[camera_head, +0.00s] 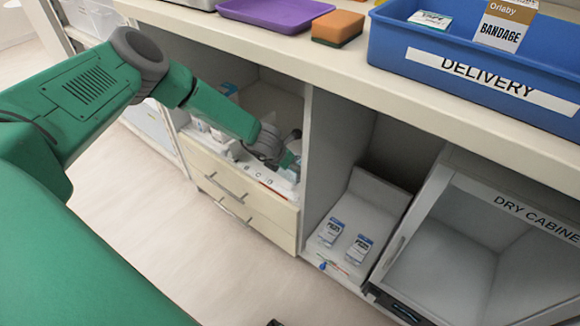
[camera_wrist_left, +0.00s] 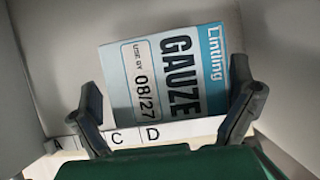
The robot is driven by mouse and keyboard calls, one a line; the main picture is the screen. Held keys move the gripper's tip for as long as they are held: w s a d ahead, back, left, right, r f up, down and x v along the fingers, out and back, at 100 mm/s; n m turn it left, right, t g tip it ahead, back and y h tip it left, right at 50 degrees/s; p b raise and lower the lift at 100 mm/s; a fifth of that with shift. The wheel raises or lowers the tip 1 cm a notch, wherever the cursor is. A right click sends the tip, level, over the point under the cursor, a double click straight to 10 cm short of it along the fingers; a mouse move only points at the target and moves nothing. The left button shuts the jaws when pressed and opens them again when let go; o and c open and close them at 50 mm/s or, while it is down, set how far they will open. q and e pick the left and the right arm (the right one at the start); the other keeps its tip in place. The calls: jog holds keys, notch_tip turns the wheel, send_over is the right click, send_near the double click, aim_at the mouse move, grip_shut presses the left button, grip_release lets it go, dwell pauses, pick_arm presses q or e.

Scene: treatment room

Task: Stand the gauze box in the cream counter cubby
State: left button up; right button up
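The gauze box (camera_wrist_left: 165,75), white and blue with "GAUZE" and "08/27" on its face, is inside the cubby in the left wrist view, turned in the picture. Contact at the left finger is hard to tell. In the head view my left gripper (camera_head: 285,152) reaches into the cream counter cubby (camera_head: 285,100) above the drawers, and the arm and hand mostly hide the box. My right gripper is not seen.
A lettered label strip (camera_wrist_left: 130,136) runs along the cubby's front. Small boxes (camera_head: 228,89) stand further left inside. Above are a purple tray (camera_head: 275,12), an orange sponge (camera_head: 338,27) and a blue delivery bin (camera_head: 390,40). The open bay to the right holds two small packs (camera_head: 358,247).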

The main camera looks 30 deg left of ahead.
pick_arm(q)
jog(key=shift+d+r, duration=0.3)
jog(key=shift+r, duration=0.1)
jog(key=v, duration=0.1)
jog(key=p+v, duration=0.1)
jog(key=v, duration=0.1)
jog(key=p+v, duration=0.1)
jog(key=v, duration=0.1)
jog(key=shift+w+d+r, duration=0.1)
jog(key=shift+d+r, duration=0.05)
jog(key=shift+d, duration=0.1)
jog(key=p+v, duration=0.2)
jog(key=v, duration=0.4)
jog(key=shift+s+r, duration=0.25)
jog(key=shift+s, duration=0.05)
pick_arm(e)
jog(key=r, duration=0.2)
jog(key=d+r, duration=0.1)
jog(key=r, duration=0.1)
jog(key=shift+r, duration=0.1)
pick_arm(q)
jog(key=shift+a+f, duration=0.15)
jog(key=shift+a, duration=0.15)
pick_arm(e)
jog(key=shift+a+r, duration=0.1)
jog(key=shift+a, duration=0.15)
